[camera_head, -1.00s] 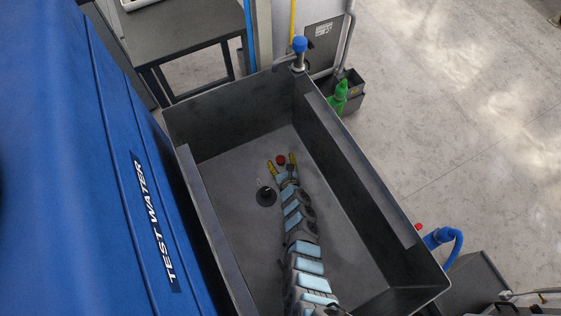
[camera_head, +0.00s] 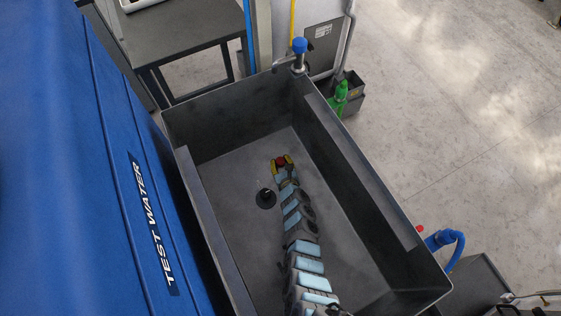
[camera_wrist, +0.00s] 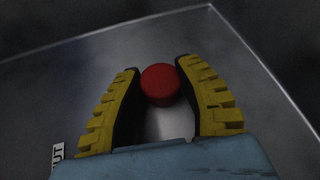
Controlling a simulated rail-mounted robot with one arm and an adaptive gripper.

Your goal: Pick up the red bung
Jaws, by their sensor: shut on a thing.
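The red bung (camera_head: 280,161) is inside the dark grey sink, near its far end. My gripper (camera_head: 282,160) is shut on it, with a yellow finger on each side. In the wrist view the red bung (camera_wrist: 161,84) shows its round red top between the yellow ribbed fingertips of my gripper (camera_wrist: 162,82). My arm reaches along the sink from the near end. The bung's underside is hidden, so I cannot tell whether it touches the sink floor.
The grey sink (camera_head: 200,215) has high walls around my gripper. A dark round drain (camera_head: 266,198) with an upright piece lies left of my arm. A blue "TEST WATER" tank (camera_head: 110,200) stands close on the left. A blue-topped tap (camera_head: 299,50) is at the far rim.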

